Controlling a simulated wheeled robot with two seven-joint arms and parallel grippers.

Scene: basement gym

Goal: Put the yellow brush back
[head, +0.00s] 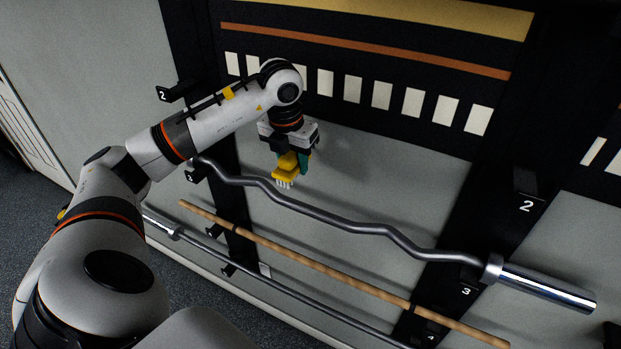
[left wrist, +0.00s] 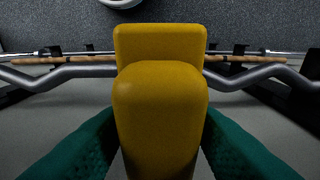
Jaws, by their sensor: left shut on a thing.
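The yellow brush (head: 287,163) is held in my left gripper (head: 292,160), with its pale bristles pointing down in the head view. In the left wrist view the brush (left wrist: 160,105) fills the middle, between the two green fingers of my left gripper (left wrist: 160,140). The gripper is shut on it. The brush is in the air in front of the wall rack, and in the head view it shows just above the bent bar. My right gripper is not in view.
A bent metal bar (head: 345,223) rests on numbered black rack hooks (head: 465,290). Below it are a wooden stick (head: 320,268) and a straight metal bar (head: 270,290). A striped dark panel (head: 370,60) is on the wall above. Grey wall shows between panel and bent bar.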

